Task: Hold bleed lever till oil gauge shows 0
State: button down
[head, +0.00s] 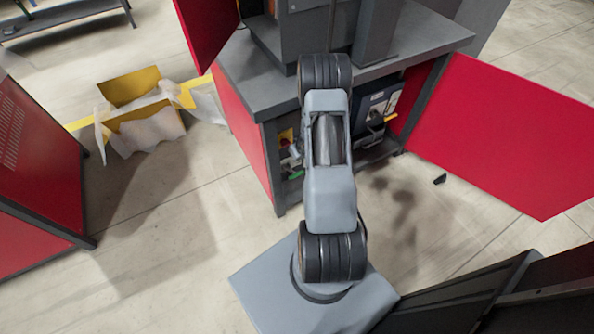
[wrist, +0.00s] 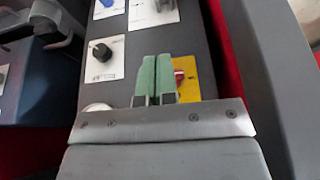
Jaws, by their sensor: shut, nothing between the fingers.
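My gripper (wrist: 156,75) is shut and empty, its two green fingers pressed together over a dark grey control panel (wrist: 122,22). A yellow plate with a red control (wrist: 180,76) lies just right of the fingers, partly hidden by them; I cannot tell whether the red control is the bleed lever. A pale round face (wrist: 97,107), perhaps the oil gauge, is mostly covered by my gripper's bracket, and no reading shows. In the head view, the gripper's green part (head: 296,174) is inside the cabinet opening, mostly hidden by my arm.
A black knob (wrist: 102,52), a blue knob (wrist: 107,3) and another white plate (wrist: 153,12) are on the panel. The red cabinet door (head: 510,135) stands open at right. A blue-grey unit (head: 378,103) sits inside. An open yellow box (head: 140,105) lies on the floor left.

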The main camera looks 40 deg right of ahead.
jog(key=b, duration=0.6)
send_over(298, 173)
jog(key=w, duration=0.2)
notch_tip(298, 173, down, 11)
jog(key=s+f+b, duration=0.1)
jog(key=f+b, duration=0.1)
jog(key=b, duration=0.2)
jog(key=shift+s+a, duration=0.15)
jog(key=shift+s, duration=0.25)
jog(key=shift+s, duration=0.1)
